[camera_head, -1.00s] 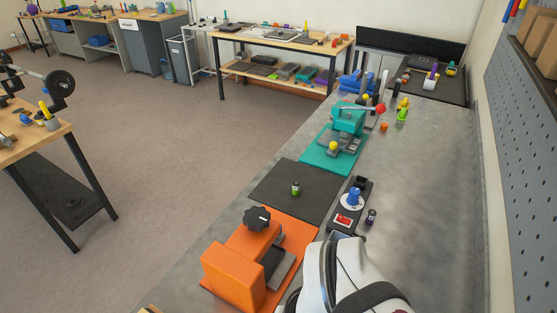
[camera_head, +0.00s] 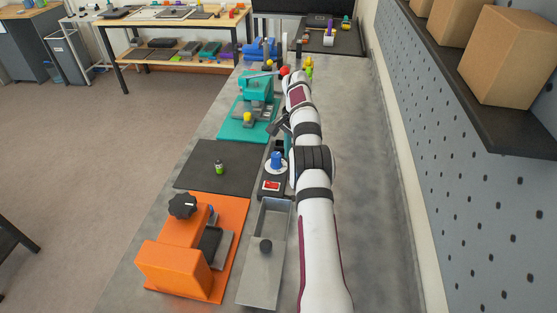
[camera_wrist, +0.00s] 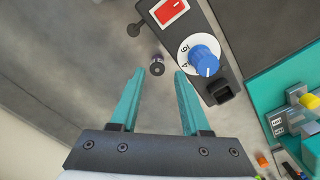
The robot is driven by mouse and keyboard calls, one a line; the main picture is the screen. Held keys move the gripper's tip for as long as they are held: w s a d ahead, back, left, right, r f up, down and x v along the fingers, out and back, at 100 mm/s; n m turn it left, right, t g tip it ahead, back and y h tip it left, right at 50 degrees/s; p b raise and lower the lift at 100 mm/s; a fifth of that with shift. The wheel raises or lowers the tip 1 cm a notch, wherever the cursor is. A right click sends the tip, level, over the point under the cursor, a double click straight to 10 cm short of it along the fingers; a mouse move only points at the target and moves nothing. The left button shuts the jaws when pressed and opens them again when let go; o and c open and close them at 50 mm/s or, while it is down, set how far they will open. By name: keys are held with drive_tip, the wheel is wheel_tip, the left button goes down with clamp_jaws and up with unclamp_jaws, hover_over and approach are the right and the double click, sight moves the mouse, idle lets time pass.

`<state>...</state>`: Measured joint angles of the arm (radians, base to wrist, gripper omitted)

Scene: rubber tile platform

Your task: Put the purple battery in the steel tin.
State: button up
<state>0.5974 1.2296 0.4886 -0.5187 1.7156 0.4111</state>
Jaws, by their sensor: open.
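A small dark cylinder (camera_wrist: 157,67), apparently the purple battery, stands on the grey bench in the wrist view. It lies just beyond and between the tips of my open, empty gripper (camera_wrist: 160,74). In the head view my arm hides it. The steel tin (camera_head: 250,283) is a long grey metal box at the lower middle of the head view, beside the orange fixture. A plate with a dark knob (camera_head: 265,246) covers its nearer part, and its far part looks open.
A black control box with a blue dial (camera_wrist: 203,57) and red switch stands close right of the cylinder. A green-and-dark battery (camera_head: 219,167) stands on the black mat (camera_head: 195,175). An orange fixture (camera_head: 175,262) and a teal one (camera_head: 255,92) flank the mat. The bench right of my arm is clear.

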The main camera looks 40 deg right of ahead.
drive_tip(key=f, duration=0.3)
drive_tip(key=d+f, duration=0.1)
drive_tip(key=f, duration=0.5)
drive_tip(key=shift+s+d+f, duration=0.1)
drive_tip(key=shift+s+d, duration=0.05)
drive_tip(key=shift+d, duration=0.05)
clamp_jaws()
